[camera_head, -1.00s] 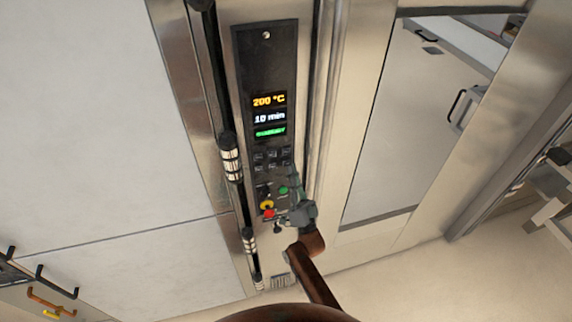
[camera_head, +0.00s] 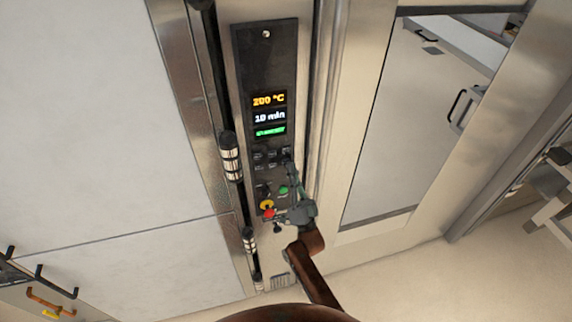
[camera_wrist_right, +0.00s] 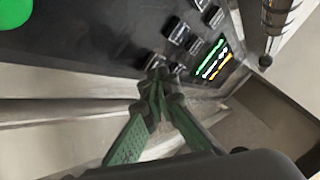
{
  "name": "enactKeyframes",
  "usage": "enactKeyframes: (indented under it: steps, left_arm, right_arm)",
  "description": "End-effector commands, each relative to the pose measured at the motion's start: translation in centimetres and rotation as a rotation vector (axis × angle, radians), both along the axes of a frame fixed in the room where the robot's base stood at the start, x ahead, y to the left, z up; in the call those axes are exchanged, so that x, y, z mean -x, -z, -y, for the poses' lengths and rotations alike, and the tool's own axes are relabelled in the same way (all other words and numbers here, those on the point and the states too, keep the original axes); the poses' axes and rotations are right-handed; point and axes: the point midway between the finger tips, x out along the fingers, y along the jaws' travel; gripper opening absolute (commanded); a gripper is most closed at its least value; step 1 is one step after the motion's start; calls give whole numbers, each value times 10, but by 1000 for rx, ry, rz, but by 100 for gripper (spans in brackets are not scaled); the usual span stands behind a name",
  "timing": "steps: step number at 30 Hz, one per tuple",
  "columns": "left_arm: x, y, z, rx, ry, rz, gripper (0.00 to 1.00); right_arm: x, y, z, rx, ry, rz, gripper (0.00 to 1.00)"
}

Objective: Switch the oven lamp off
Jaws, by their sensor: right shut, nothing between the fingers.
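The oven's black control panel (camera_head: 264,60) stands upright in the middle of the head view. Its lit display (camera_head: 269,116) reads 200 °C and 10 min, with a green line below. Under it are several small dark buttons (camera_head: 266,162), which also show in the right wrist view (camera_wrist_right: 179,32); I cannot tell which one is for the lamp. My right gripper (camera_head: 290,168) is shut and empty, with its fingertips at the right edge of the button rows. In the right wrist view the fingertips (camera_wrist_right: 158,78) are close to the lowest buttons; contact cannot be told.
Below the buttons are a green button (camera_head: 283,189) and a red emergency knob (camera_head: 268,213) with a yellow ring. A glass oven door (camera_head: 405,120) is on the right. A vertical rail with ribbed fittings (camera_head: 230,158) runs left of the panel.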

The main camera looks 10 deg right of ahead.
Motion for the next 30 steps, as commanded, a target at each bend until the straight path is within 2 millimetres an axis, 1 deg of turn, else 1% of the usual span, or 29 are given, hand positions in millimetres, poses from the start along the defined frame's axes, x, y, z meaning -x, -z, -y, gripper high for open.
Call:
enactKeyframes:
  steps: [4, 13, 21, 30]
  left_arm:
    - [0, 3, 0, 0, 0, 0, 40]
    - [0, 2, 0, 0, 0, 0, 40]
    - [0, -1, 0, 0, 0, 0, 40]
    - [0, -2, 0, 0, 0, 0, 40]
  right_arm:
    - [-5, 0, 0, 0, 0, 0, 0]
    - [-5, -1, -1, 0, -1, -1, 0]
    - [3, 0, -1, 1, 0, -1, 0]
    - [6, 0, 0, 0, 0, -1, 0]
